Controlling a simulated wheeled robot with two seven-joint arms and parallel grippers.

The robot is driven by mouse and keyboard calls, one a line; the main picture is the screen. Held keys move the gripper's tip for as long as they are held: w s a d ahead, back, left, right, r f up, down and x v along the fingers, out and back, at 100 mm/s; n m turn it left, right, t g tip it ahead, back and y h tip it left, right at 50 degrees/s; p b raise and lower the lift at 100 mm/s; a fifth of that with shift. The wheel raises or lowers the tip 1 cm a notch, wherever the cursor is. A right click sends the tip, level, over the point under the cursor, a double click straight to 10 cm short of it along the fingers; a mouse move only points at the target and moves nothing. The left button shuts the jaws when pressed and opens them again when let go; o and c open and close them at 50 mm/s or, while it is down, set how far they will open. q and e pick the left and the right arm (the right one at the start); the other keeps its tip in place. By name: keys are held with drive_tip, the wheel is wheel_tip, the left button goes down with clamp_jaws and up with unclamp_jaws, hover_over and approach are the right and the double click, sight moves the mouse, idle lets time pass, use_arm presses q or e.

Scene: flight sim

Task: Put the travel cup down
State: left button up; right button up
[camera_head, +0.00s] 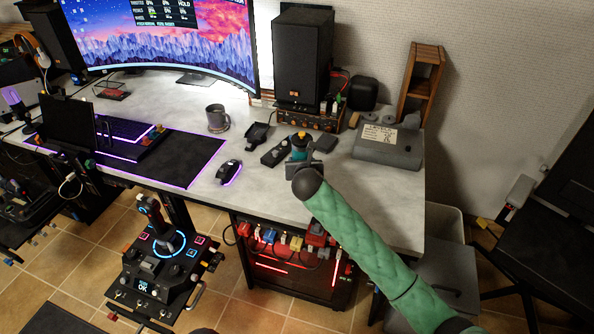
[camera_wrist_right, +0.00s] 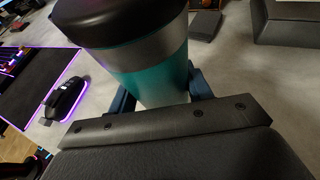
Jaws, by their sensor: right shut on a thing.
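The travel cup (camera_wrist_right: 152,66) is teal and silver with a black lid and fills the top middle of the right wrist view. It stands close to upright. In the head view the cup (camera_head: 300,144) shows small above the desk, partly behind my right gripper (camera_head: 303,165). The right gripper's fingers (camera_wrist_right: 163,90) are on both sides of the cup and shut on it. The cup's base is hidden, so I cannot tell whether it touches the grey desk (camera_head: 368,192). My left gripper is not in view.
A black mouse (camera_head: 228,172), a grey mug (camera_head: 216,118) and a dark remote-like device (camera_head: 274,152) lie left of the cup. A grey box (camera_head: 388,146) sits to the right. A speaker (camera_head: 301,58) on an amplifier stands behind. The desk's front right area is clear.

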drive_tip(key=shift+w+a+f, duration=0.4)
drive_tip(key=shift+a+f, duration=0.1)
drive_tip(key=shift+a, duration=0.25)
drive_tip(key=shift+f, duration=0.2)
wheel_tip(320, 180, down, 3)
drive_tip(key=shift+p, duration=0.55)
drive_tip(key=shift+f, duration=0.25)
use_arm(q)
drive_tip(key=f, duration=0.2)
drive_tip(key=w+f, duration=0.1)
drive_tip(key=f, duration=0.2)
use_arm(e)
drive_tip(key=o, duration=1.3)
drive_tip(key=shift+f, duration=0.15)
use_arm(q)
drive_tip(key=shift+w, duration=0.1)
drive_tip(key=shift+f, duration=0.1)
